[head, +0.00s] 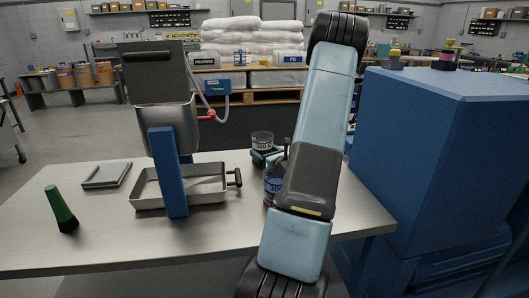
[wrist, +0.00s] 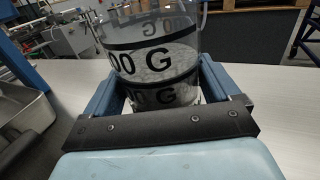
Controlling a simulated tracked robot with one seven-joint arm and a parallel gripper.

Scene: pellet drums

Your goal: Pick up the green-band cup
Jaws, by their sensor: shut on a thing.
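My gripper (head: 266,155) is shut on a clear cup (head: 262,138) beyond my forearm, over the right part of the table. In the wrist view the cup (wrist: 155,62) stands between the two blue fingers (wrist: 160,88), upright or nearly so. It has black lines and black "00 G" lettering; its band looks whitish-grey, and I see no green on it. A second cup (head: 271,185) with a dark blue band stands nearer on the table, partly hidden behind my arm. I cannot tell whether the held cup touches the table.
A metal tray (head: 150,203) with a side handle lies left of the cups, below a hopper (head: 168,125) on a blue post (head: 167,172). A blue cabinet (head: 430,160) stands right. The front table is bare.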

